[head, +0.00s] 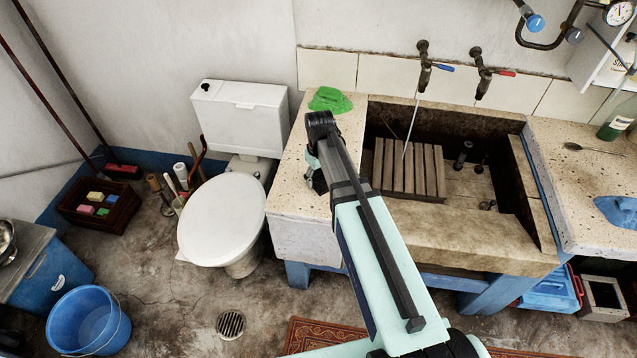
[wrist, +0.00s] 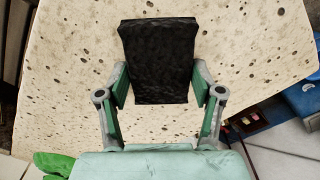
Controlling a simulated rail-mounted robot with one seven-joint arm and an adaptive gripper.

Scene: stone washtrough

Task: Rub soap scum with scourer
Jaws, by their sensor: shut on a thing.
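A black, rough block that looks like the scourer (wrist: 158,62) sits between the fingers of my gripper (wrist: 159,88), which is shut on it, in the wrist view. Behind it lies the pale, dark-speckled stone top left of the basin. I cannot tell whether the scourer touches the stone. In the head view my gripper (head: 314,165) is over this stone top (head: 288,192), largely hidden by my arm. I cannot pick out soap scum from the speckles; any under the scourer is hidden.
A crumpled green thing (head: 330,100) lies at the back of the stone top. The basin with a slatted wooden rack (head: 425,172) and taps (head: 424,68) is to the right. A toilet (head: 222,218) stands close on the left, and a blue bucket (head: 88,318) stands on the floor.

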